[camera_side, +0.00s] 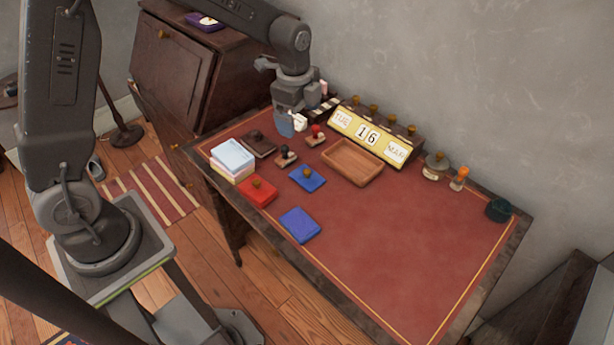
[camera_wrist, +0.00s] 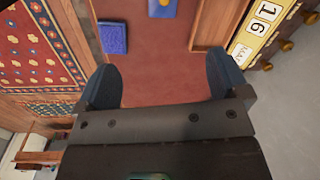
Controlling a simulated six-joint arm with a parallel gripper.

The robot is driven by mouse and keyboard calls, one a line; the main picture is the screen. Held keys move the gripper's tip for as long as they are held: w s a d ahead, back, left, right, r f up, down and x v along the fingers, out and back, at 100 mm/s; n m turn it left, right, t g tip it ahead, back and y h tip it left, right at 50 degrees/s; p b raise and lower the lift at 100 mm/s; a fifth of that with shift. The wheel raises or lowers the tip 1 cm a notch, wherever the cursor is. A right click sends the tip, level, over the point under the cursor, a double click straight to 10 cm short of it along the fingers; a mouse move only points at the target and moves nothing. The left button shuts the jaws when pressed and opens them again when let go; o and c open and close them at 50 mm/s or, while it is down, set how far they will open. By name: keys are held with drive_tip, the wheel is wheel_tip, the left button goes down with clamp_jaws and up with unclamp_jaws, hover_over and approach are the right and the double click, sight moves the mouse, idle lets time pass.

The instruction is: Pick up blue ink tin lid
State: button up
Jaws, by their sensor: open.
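The blue ink tin lid (camera_side: 306,180) is a flat blue square with a brass knob. It lies on the red desk top, left of the wooden tray. In the wrist view the lid (camera_wrist: 156,11) is cut off by the top edge, ahead of the fingers. The blue ink tin (camera_side: 299,225) lies apart from it, nearer the desk's front edge; it also shows in the wrist view (camera_wrist: 112,38). My gripper (camera_wrist: 163,80) is open and empty. In the side view my gripper (camera_side: 287,124) hangs above the back left of the desk, apart from the lid.
A red tin (camera_side: 258,194), a dark tin (camera_side: 260,147) and a paper stack (camera_side: 233,156) stand on the left. Two stamps (camera_side: 286,157) (camera_side: 316,136) stand near the wooden tray (camera_side: 335,164). A calendar (camera_side: 370,131) lines the back. The desk's right front is clear.

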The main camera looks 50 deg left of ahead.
sight(307, 171)
drive_tip(key=f+m, duration=0.1)
drive_tip(key=f, duration=0.5)
drive_tip(key=w+f+m, duration=0.1)
drive_tip(key=f, duration=0.6)
drive_tip(key=w+f, duration=0.1)
drive_tip(key=f, duration=0.6)
drive_tip(key=shift+w+f+m+g, duration=0.1)
drive_tip(key=shift+w+m+g, duration=0.1)
drive_tip(key=shift+m+g, duration=0.2)
drive_tip(key=shift+c, duration=0.3)
drive_tip(key=c, duration=0.9)
